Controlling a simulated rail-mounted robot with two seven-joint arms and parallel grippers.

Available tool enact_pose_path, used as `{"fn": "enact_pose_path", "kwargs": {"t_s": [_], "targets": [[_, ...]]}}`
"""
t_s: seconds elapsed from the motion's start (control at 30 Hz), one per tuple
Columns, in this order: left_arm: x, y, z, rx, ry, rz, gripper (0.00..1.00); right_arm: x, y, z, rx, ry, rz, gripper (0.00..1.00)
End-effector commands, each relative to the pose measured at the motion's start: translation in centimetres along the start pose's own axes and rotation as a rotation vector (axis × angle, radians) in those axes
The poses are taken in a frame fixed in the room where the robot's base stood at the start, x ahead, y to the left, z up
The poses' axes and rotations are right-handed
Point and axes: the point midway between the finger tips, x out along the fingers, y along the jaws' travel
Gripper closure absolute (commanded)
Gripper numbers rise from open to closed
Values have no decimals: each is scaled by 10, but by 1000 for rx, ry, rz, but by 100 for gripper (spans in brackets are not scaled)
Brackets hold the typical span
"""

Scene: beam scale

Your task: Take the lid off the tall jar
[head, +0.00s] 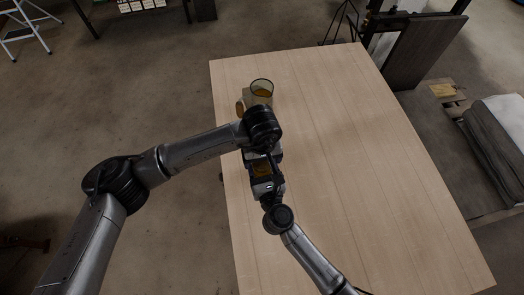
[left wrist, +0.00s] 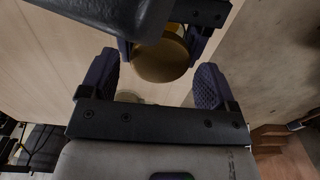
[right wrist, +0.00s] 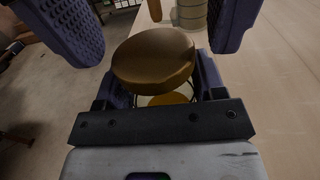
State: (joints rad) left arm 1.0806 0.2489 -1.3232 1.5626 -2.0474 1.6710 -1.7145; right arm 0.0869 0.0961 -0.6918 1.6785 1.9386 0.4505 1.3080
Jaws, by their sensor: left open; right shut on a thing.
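My right gripper (right wrist: 160,92) is shut on a clear jar (right wrist: 168,99) with amber contents. A round golden-brown lid (right wrist: 155,58) sits on top of the jar. The lid also shows in the left wrist view (left wrist: 160,60), with the right gripper's fingers on either side behind it. My left gripper (left wrist: 157,80) is open, its fingers apart on both sides of the lid, with visible gaps to it. In the head view the left gripper (head: 264,158) and right gripper (head: 264,186) meet over the table and mostly hide the jar; only a small amber patch (head: 262,170) shows between them.
The table's right side is bare. A dark panel and a grey cushion stand off the table at right.

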Motion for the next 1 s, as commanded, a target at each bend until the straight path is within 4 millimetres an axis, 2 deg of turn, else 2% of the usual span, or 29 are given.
{"fn": "enact_pose_path", "kwargs": {"t_s": [0.2,0.47,1.0], "targets": [[9,0,0,0,0,0,18,0,0,0,0,0,1,100],[10,0,0,0,0,0,18,0,0,0,0,0,1,100],[9,0,0,0,1,0,68,0,0,0,0,0,1,100]]}}
